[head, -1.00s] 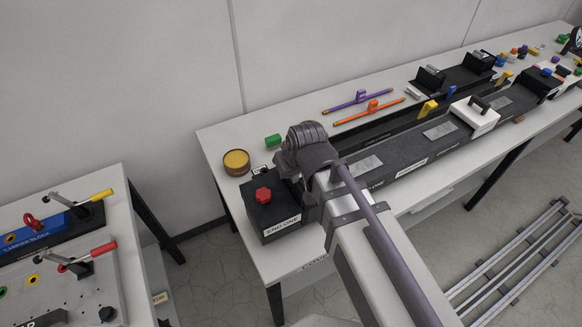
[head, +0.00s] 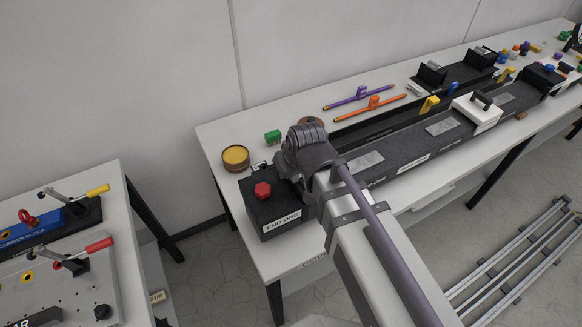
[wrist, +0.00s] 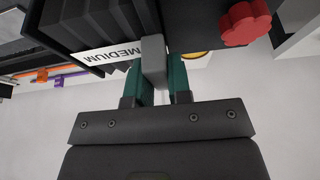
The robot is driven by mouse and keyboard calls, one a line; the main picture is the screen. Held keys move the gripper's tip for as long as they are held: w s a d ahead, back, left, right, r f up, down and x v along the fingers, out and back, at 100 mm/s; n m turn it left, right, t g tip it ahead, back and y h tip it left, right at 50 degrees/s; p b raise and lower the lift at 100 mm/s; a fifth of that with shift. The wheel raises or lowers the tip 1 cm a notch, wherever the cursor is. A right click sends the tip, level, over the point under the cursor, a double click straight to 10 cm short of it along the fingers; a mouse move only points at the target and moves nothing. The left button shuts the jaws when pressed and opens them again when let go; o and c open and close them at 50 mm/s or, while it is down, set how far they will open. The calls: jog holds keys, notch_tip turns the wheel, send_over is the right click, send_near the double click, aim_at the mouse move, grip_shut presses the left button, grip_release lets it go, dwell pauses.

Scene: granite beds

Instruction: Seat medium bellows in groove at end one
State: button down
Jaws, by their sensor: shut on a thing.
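The medium bellows (wrist: 95,25), black and pleated with a white MEDIUM label, fills the upper left of the wrist view. My gripper (wrist: 161,68) has teal fingers shut on the grey tab (wrist: 153,58) at the bellows' end. The dark end-one block (head: 270,215), with a red knob (head: 262,190) and END ONE label, stands at the bed's near end. The block (wrist: 200,22) also shows beside the bellows in the wrist view; I cannot tell whether they touch. In the head view my arm hides the fingers, bellows and groove.
The granite bed (head: 400,152) runs back to the right, carrying a white carriage (head: 477,112). Behind it lie an orange bar (head: 370,109) and a purple bar (head: 358,97). A yellow-topped round tin (head: 235,157) and a green block (head: 272,136) lie near the end block.

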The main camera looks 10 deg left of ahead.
jog(key=shift+f+b, duration=0.55)
jog(key=shift+f, duration=0.1)
jog(key=c, duration=1)
grip_release()
jog(key=shift+r, duration=0.1)
jog(key=p+v, duration=0.4)
jog(key=v, duration=0.1)
jog(key=shift+p, duration=0.4)
